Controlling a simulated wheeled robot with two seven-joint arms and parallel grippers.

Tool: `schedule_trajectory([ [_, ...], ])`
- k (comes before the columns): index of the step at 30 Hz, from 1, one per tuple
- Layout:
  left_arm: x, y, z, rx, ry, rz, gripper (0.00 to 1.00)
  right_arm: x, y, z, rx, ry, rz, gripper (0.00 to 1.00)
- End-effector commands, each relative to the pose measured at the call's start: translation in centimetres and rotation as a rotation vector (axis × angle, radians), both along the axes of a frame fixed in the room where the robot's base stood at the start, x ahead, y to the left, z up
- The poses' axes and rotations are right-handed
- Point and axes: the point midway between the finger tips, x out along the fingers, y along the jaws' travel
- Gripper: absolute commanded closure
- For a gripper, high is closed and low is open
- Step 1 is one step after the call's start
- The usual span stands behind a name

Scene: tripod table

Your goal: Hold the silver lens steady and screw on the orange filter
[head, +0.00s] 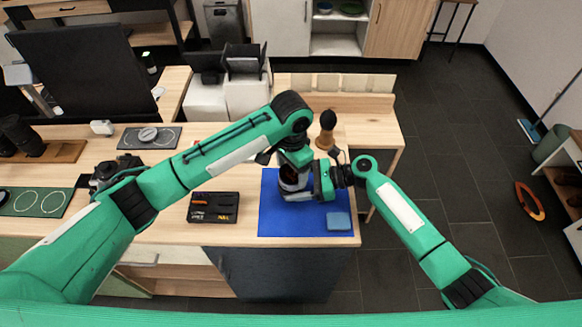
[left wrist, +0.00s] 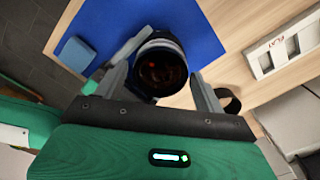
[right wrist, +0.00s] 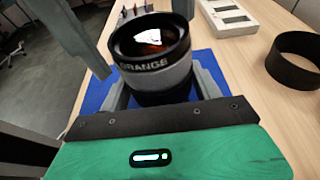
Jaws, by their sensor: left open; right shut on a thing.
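The silver lens (right wrist: 166,78) stands upright on the blue mat (head: 275,222), with a black lower part. A dark ring lettered ORANGE (right wrist: 150,64) sits on its top; I take it for the orange filter, and reddish reflections show inside the opening. It also shows from above in the left wrist view (left wrist: 160,69). My right gripper (head: 312,187) is shut on the silver body from the side. My left gripper (head: 293,160) is above, open, with its fingers on either side of the ring and apart from it. How well the ring is seated cannot be told.
A blue cloth (head: 338,221) lies on the mat's near right corner. A separate black ring (right wrist: 295,60) and a white slotted holder (right wrist: 229,17) stand nearby. A brown-and-black upright object (head: 326,131) stands behind.

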Motion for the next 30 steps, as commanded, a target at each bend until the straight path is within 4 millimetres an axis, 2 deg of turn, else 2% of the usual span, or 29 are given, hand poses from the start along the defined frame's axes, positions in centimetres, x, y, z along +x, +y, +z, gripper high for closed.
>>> schedule_trajectory([
  [5, 0.03, -0.01, 0.07, -0.002, -0.001, 0.013, 0.29, 0.00, -0.05, -0.08, -0.002, 0.000, -0.001, 0.48],
  [30, -0.03, -0.17, 0.10, -0.007, -0.006, 0.666, 0.29, -0.10, -0.12, -0.30, -0.005, 0.002, 0.000, 0.48],
])
